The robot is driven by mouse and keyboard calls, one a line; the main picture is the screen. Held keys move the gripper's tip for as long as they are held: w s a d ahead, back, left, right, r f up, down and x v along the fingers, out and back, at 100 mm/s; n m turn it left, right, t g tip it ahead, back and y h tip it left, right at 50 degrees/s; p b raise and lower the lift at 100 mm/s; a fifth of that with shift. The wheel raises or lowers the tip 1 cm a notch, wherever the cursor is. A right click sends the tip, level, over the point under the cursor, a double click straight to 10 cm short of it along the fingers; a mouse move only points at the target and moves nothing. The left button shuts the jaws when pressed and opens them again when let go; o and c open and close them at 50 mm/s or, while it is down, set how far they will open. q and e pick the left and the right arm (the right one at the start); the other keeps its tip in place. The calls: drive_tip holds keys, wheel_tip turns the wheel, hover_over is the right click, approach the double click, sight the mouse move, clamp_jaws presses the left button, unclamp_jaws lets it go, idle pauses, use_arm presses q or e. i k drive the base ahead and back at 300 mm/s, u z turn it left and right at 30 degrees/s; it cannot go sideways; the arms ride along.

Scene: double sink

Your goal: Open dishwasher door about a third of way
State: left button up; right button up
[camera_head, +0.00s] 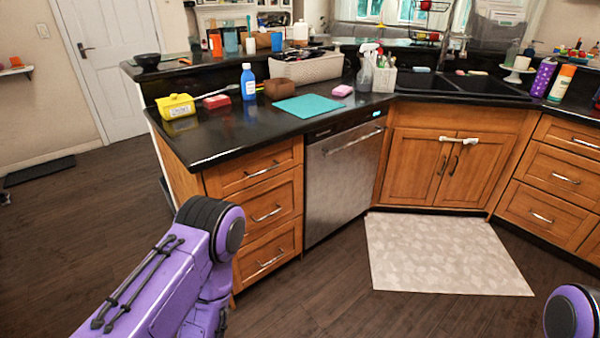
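The dishwasher (340,185) has a stainless steel front and stands under the black counter, between the wooden drawers on its left and the sink cabinet on its right. Its door is shut, upright and flush with the cabinets. A bar handle (352,141) runs across the top of the door. My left arm comes in at the lower left, in front of the drawers and apart from the dishwasher. A small part of my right arm shows at the lower right corner. Neither gripper is in view.
Wooden drawers (266,212) stand left of the dishwasher. The sink cabinet (440,168) has a white lock across its handles. A light mat (440,255) lies on the floor before it. The dark floor in front of the dishwasher is clear. Bottles and boxes stand on the counter (225,142).

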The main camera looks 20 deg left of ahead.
sight(340, 161)
drive_tip(key=z, duration=0.35)
drive_tip(key=i, duration=1)
drive_tip(key=z, duration=0.35)
drive_tip(key=i, duration=0.85)
drive_tip(key=u, duration=1.1)
drive_tip(key=i, duration=0.8)
drive_tip(key=u, duration=0.9)
